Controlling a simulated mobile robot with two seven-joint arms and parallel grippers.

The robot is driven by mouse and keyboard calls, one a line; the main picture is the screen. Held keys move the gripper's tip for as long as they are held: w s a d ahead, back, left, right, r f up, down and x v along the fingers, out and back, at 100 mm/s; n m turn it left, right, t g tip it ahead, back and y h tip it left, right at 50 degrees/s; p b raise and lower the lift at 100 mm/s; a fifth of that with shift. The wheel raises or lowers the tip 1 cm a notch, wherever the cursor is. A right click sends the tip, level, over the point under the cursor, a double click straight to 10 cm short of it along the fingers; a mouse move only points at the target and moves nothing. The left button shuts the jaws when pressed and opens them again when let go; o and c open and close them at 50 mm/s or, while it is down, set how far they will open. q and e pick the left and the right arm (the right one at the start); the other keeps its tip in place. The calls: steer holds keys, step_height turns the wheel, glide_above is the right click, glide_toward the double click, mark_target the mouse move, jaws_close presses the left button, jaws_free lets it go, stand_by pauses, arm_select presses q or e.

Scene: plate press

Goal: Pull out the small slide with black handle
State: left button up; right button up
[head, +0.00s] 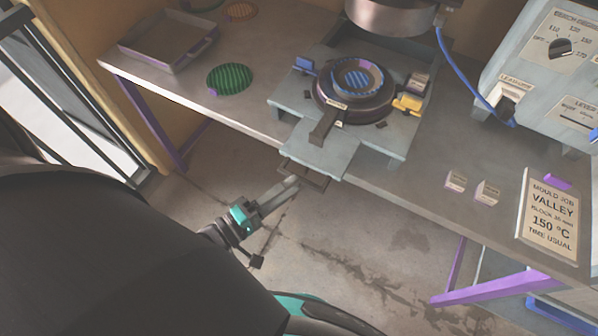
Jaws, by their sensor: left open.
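The press base (390,140) stands on the bench, with a pale slide plate (322,160) reaching out over the bench's front edge. A dark handle (308,176) shows at the slide's front end, low and partly under the plate. A dark bar (326,122) lies on top of the slide, running to the round mould (352,97). My left gripper (276,204) is open, in front of the bench and just to the lower left of the dark handle. Its tip looks close to the handle; I cannot tell whether they touch. My right gripper is not in view.
A shallow tray (205,52) and a green ribbed disc (230,78) sit on the bench at the left. Two small labelled blocks (456,182), a job sign (551,222) and a control box (545,75) are at the right. The floor (370,245) before the bench is clear.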

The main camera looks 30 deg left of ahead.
arm_select(q)
steer(key=v, duration=1.1)
steer(key=shift+s, duration=0.25)
steer(key=shift+a, duration=0.15)
steer(key=s+a+f+m+g+y+b, duration=0.1)
steer(key=s+f+m+g+y, duration=0.2)
steer(key=f, duration=0.9)
steer(key=a+f+m+g+y+b, duration=0.1)
steer(key=f+m+g+y, duration=0.3)
steer(key=f, duration=0.8)
steer(key=s+d+f+m+g+b, duration=0.1)
steer(key=s+d+f+m+g, duration=0.3)
steer(key=s+f+m+g, duration=0.4)
steer(key=s+f, duration=0.2)
steer(key=s, duration=0.1)
steer(key=shift+s+d+f+m, duration=0.3)
steer(key=shift+d+f+m, duration=0.05)
steer(key=shift+f+m, duration=0.05)
